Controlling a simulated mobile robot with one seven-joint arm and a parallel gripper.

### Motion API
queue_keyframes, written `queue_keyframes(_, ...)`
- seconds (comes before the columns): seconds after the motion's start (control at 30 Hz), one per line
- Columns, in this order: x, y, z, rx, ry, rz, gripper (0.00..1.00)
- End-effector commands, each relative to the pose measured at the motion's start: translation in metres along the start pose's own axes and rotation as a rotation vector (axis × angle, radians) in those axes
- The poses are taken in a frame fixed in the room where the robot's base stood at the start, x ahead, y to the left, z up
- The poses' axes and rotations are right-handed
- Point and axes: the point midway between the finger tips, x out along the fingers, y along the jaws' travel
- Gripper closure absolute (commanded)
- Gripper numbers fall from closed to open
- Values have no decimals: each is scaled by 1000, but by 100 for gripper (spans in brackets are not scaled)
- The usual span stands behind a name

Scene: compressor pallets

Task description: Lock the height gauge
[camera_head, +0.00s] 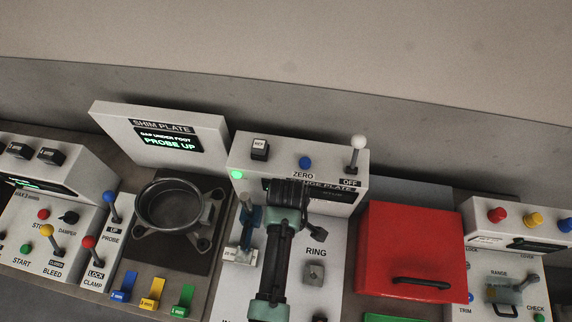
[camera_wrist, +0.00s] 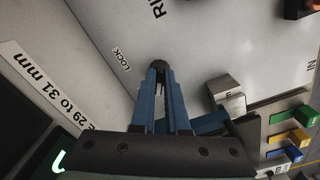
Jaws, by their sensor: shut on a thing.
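My gripper (camera_wrist: 160,80) has blue fingers, which close together on a small dark knob (camera_wrist: 158,66) beside the printed word LOCK on the white gauge panel. In the head view my arm covers the knob and the fingertips. Left of my arm there stands a blue upright part with a pale block marked in mm, apparently the height gauge (camera_head: 250,219). In the wrist view a grey block (camera_wrist: 226,91) and a blue bar lie to the right of my fingers, partly hidden by the gripper body. How far the knob is turned cannot be told.
A red box lid (camera_head: 411,250) with a black handle stands right of the gauge panel. A grey ring-shaped holder (camera_head: 169,204) is at left. Blue, yellow and green shims (camera_head: 152,294) lie in front of it. A white-knobbed lever (camera_head: 357,154) rises behind, by OFF.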

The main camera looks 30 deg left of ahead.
Motion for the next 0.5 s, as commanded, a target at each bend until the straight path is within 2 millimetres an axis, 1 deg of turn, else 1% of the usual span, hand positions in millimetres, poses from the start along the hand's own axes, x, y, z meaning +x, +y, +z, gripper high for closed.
queue_keyframes(0.27, 0, 0, 0, 2, 0, -1, 100)
queue_keyframes(0.5, -1, -1, 0, 59, 0, -1, 100)
